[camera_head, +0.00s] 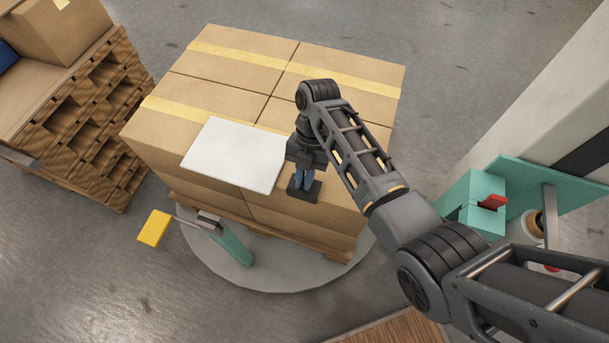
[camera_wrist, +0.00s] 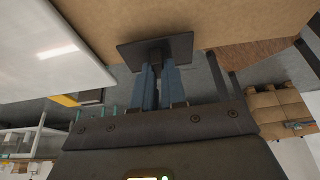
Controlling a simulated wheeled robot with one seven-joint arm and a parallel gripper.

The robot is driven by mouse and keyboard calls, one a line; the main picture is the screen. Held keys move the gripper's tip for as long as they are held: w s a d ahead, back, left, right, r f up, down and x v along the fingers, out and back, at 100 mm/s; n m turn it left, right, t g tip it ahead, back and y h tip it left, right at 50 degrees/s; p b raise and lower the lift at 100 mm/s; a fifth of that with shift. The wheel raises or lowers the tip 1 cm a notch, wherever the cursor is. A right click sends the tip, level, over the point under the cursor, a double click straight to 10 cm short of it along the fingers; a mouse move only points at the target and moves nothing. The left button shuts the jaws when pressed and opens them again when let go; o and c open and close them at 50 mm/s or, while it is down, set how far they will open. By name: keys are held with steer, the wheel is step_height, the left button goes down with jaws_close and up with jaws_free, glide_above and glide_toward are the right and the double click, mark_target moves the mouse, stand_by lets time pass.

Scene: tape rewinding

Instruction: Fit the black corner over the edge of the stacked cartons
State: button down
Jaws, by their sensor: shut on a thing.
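The stacked cartons (camera_head: 225,103) form a block with yellow tape, and one carton face (camera_wrist: 200,18) fills the top of the wrist view. My gripper (camera_head: 302,180) hangs over the near side of the stack with its blue fingers shut on the black corner (camera_head: 314,194). In the wrist view the black corner (camera_wrist: 180,46) shows as a dark flat plate with a stem between the fingers (camera_wrist: 160,88). It is close to the near top edge of the cartons; I cannot tell whether it touches them.
A white sheet (camera_head: 235,155) lies on the carton top, left of my gripper. The cartons stand on a wooden pallet (camera_head: 335,250) over a grey round plate (camera_head: 270,278). A teal stand (camera_head: 478,205) is at right.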

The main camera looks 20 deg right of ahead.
steer(key=shift+f, duration=0.25)
steer(key=c, duration=1.1)
jaws_free()
steer(key=shift+o, duration=0.3)
steer(key=o, duration=0.3)
steer(key=shift+o, duration=0.2)
steer(key=shift+r, duration=0.1)
steer(key=shift+r+p, duration=3.05)
steer(key=shift+r, duration=0.85)
